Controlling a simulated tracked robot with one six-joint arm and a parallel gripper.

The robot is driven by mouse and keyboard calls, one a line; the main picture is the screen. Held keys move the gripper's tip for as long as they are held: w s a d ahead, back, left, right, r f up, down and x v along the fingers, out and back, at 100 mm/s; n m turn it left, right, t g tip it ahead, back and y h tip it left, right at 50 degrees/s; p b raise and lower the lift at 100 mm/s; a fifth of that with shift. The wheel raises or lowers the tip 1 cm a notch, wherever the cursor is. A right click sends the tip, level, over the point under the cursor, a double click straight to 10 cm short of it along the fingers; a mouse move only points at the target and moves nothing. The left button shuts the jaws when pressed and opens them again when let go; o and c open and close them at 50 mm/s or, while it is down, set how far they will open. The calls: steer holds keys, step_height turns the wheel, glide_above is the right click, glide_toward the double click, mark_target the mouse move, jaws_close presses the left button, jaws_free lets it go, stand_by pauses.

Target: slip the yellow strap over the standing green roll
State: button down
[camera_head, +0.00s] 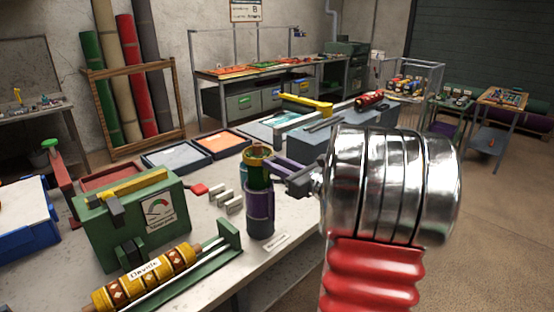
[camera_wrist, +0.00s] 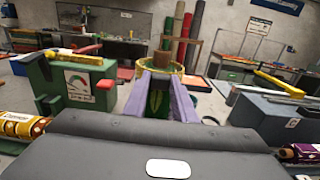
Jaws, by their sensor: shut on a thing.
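The green roll (camera_head: 258,180) stands upright in a purple holder (camera_head: 260,214) near the bench edge. In the wrist view its leaf-patterned side (camera_wrist: 155,101) shows between my purple fingers. The yellow strap (camera_wrist: 148,72) is a thin ring at my fingertips, with a brown end rising inside it. It appears to sit around the roll's top, level rather than steeply tilted. My gripper (camera_head: 268,165) comes from the right and is shut on the strap; it also shows in the wrist view (camera_wrist: 160,76). I cannot tell how far down the strap sits.
A green gauge box (camera_head: 135,222) stands left of the roll, and a patterned roll labelled Deville (camera_head: 145,278) lies in front. Small white blocks (camera_head: 226,200) lie close by.

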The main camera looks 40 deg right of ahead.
steer(key=shift+f, duration=4.2)
steer(key=c, duration=1.4)
jaws_free()
steer(key=s, duration=1.3)
steer(key=shift+s+d, duration=0.15)
steer(key=shift+s, duration=0.25)
steer(key=shift+f, duration=0.1)
